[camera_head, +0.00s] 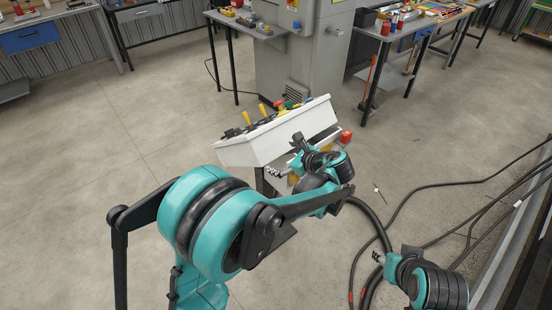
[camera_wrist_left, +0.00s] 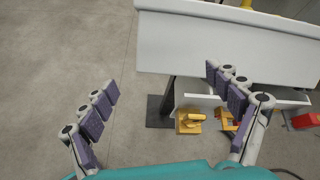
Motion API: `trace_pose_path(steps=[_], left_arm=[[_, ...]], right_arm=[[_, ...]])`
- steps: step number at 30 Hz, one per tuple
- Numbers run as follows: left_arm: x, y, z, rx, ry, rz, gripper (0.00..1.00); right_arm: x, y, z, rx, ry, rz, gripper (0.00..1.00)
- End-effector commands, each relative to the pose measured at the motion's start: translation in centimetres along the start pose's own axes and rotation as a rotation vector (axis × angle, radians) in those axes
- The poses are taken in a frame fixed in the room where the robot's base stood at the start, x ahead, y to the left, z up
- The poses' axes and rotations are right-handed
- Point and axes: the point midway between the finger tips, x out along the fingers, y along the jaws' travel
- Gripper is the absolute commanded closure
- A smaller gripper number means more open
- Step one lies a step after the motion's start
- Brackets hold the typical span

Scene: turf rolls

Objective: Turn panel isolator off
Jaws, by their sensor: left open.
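A white sloped control console (camera_head: 265,145) stands on the floor in the middle of the head view. Its white side fills the top of the left wrist view (camera_wrist_left: 215,50). Below it, a yellow fitting with a raised handle (camera_wrist_left: 190,121) shows between my fingers. An orange-red and yellow part (camera_wrist_left: 229,121) is partly hidden behind the right-hand fingers. I cannot tell which is the isolator, or its setting. My left gripper (camera_head: 284,158) is open and empty, close to the console and apart from the fittings. My right gripper (camera_head: 378,257) is at lower right, away from the console; its jaws are unclear.
A red block (camera_head: 345,137) sits at the console's right side. Black cables (camera_head: 385,235) run over the floor at right. A grey machine cabinet (camera_head: 300,50) and workbenches (camera_head: 415,27) stand behind. The floor at left (camera_head: 80,130) is clear.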

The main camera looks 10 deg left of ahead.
Motion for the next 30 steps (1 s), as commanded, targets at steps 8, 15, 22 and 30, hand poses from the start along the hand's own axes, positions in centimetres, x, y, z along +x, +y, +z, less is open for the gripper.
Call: trace_pose_path(steps=[8, 15, 22, 30], left_arm=[[-0.3, 1.2, 0.9, -0.092, 0.047, 0.008, 0.10], [-0.3, 1.2, 0.9, -0.094, 0.048, 0.008, 0.10], [-0.3, 1.2, 0.9, -0.095, 0.048, 0.008, 0.10], [-1.5, 5.5, 3.3, -0.382, 0.180, 0.051, 0.10]], right_arm=[[0.0, 0.0, 0.0, 0.000, 0.000, 0.000, 0.60], [0.0, 0.0, 0.0, 0.000, 0.000, 0.000, 0.60], [0.0, 0.0, 0.0, 0.000, 0.000, 0.000, 0.60], [0.0, 0.0, 0.0, 0.000, 0.000, 0.000, 0.60]])
